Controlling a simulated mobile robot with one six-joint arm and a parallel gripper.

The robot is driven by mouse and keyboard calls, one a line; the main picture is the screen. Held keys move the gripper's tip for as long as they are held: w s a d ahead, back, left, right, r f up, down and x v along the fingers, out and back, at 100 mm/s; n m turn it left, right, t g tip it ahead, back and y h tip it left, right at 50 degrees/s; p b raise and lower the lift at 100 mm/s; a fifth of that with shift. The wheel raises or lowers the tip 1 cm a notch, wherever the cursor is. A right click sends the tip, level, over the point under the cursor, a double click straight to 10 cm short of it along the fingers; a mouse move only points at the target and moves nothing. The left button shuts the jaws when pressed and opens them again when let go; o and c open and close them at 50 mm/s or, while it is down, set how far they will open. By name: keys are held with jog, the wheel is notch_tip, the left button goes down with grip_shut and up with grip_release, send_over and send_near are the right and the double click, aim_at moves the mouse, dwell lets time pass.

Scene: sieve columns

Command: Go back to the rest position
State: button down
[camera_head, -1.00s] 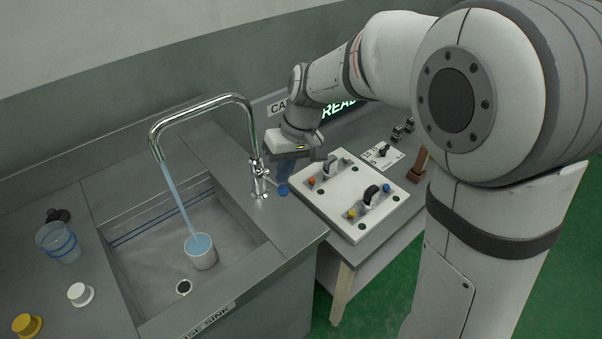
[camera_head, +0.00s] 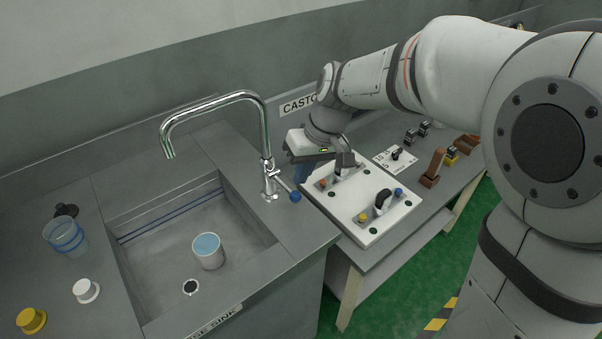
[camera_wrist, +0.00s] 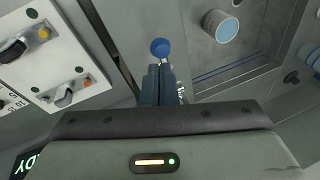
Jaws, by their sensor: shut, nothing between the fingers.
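My gripper (camera_wrist: 159,84) is shut and empty in the wrist view, its fingers together just short of the blue tap knob (camera_wrist: 160,47). No water runs from the spout. A white cup (camera_head: 208,254) full of water stands in the sink (camera_head: 160,235); it also shows in the wrist view (camera_wrist: 218,27).
The white control panel (camera_head: 345,230) with knobs and coloured buttons lies on the bench to the right. A blue-banded clear beaker (camera_head: 66,240), a white knob-shaped piece (camera_head: 86,290) and a yellow one (camera_head: 31,320) stand on the left counter. Brown and black pieces are farther right.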

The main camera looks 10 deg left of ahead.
jog(key=p+v, duration=0.4)
jog(key=v, duration=0.4)
jog(key=s+d+f+m+t+h, duration=0.1)
jog(key=s+d+m, duration=0.2)
jog(key=s+d, duration=0.3)
jog(key=s+d+f+m+t+h, duration=0.1)
jog(key=s+d+m, duration=0.3)
jog(key=d, duration=1.1)
jog(key=s+h, duration=0.1)
jog(key=s, duration=0.2)
jog(key=shift+s+f+t+h, duration=0.2)
jog(key=shift+s+t+h, duration=0.1)
jog(key=shift+t, duration=0.1)
